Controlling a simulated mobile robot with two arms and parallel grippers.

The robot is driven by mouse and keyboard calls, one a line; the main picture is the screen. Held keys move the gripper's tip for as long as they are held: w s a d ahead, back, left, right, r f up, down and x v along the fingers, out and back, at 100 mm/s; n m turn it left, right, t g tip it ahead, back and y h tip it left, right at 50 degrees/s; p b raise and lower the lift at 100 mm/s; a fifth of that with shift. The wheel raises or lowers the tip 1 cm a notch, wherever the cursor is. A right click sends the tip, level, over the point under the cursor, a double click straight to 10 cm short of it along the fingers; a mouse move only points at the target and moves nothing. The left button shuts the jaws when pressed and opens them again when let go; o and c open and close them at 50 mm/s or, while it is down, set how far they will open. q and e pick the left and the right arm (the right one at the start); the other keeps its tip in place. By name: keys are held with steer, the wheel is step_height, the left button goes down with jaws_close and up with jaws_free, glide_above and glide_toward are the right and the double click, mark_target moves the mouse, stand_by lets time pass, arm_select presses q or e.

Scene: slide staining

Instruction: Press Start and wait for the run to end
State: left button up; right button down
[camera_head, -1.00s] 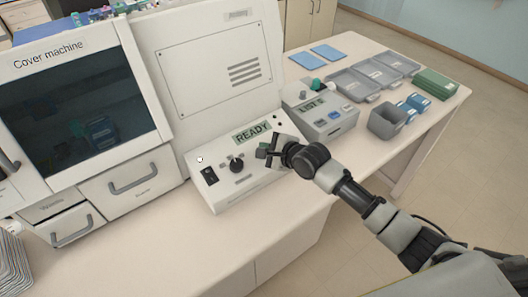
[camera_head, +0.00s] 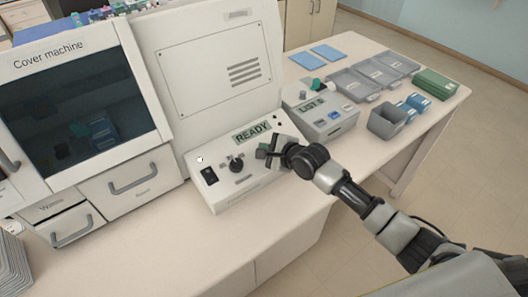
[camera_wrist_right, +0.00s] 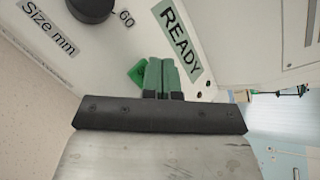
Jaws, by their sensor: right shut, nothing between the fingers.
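The cover machine's control panel (camera_head: 222,191) slopes toward me, with a display (camera_head: 252,132) that reads READY; the display also shows in the right wrist view (camera_wrist_right: 180,44). My right gripper (camera_head: 264,152) is shut and empty over the panel, just below the display. In the right wrist view its closed fingers (camera_wrist_right: 160,74) point at the panel. A green piece (camera_wrist_right: 137,73), which looks like a button, shows partly beside the fingertips. The fingers hide the rest of it, and I cannot tell whether they touch it. My left gripper is out of view.
A grey labelled device (camera_head: 325,120) stands close on the right. Grey trays (camera_head: 352,85) and a grey bin (camera_head: 386,121) are farther right. The front table strip is clear.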

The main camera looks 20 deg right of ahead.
steer(key=shift+w+f, duration=0.1)
steer(key=shift+f, duration=0.15)
steer(key=shift+w+f, duration=0.1)
steer(key=shift+f, duration=0.25)
stand_by(0.7)
steer(key=shift+s+r+p, duration=0.25)
steer(key=shift+r+p, duration=0.45)
steer(key=shift+p, duration=0.35)
steer(key=shift+r, duration=0.1)
